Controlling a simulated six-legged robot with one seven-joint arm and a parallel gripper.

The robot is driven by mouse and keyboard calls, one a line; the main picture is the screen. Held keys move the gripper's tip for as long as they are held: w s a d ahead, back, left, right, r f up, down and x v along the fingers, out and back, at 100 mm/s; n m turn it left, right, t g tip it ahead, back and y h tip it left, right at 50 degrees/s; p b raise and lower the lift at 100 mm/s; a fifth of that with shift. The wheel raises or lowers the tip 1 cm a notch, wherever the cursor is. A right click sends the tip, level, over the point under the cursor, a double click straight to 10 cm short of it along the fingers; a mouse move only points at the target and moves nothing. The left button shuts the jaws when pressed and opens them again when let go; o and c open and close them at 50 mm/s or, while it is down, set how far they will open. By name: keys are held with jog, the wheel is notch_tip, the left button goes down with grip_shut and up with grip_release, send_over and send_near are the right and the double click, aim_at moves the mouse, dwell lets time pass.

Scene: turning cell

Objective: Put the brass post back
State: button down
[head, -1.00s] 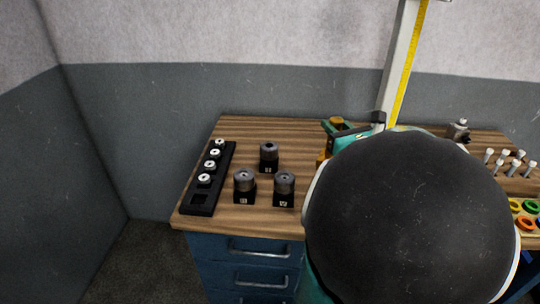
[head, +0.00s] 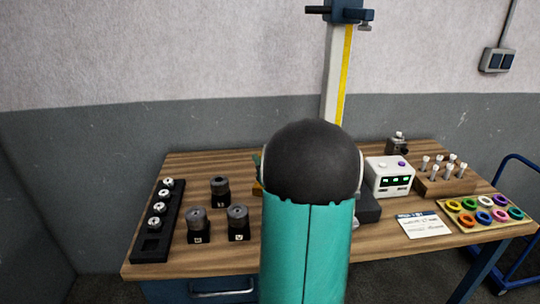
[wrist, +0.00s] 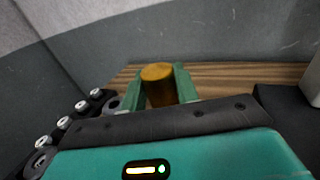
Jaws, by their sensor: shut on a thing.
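The brass post (wrist: 158,86) stands between the two green fingers of my gripper (wrist: 160,90) in the wrist view. The gripper is shut on it, and the post's round top faces up. Its lower end is hidden behind the dark edge of my wrist. In the head view my arm hides nearly all of the gripper and post; only a sliver of green and yellow shows left of the arm. I cannot tell whether the post touches the bench (head: 330,262).
A black rack (head: 150,258) with several white-topped pieces and an empty square slot stands left. Beside it are three dark cylinders on black blocks (head: 198,238). A tall column (head: 334,80) rises behind my arm. Right are a white box (head: 388,182), wooden peg block (head: 440,187), card (head: 424,228) and ring tray (head: 470,238).

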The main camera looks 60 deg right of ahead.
jog(key=shift+w+d+f, duration=0.2)
jog(key=shift+w+f, duration=0.25)
jog(key=shift+w+d+f, duration=0.15)
jog(key=shift+w+f, duration=0.25)
jog(key=shift+f, duration=0.05)
jog(key=shift+w+f, duration=0.1)
jog(key=shift+f, duration=1.6)
jog(key=c, duration=1.1)
grip_release()
jog(key=shift+f, duration=0.25)
jog(key=shift+o, duration=0.2)
jog(key=shift+r, duration=0.1)
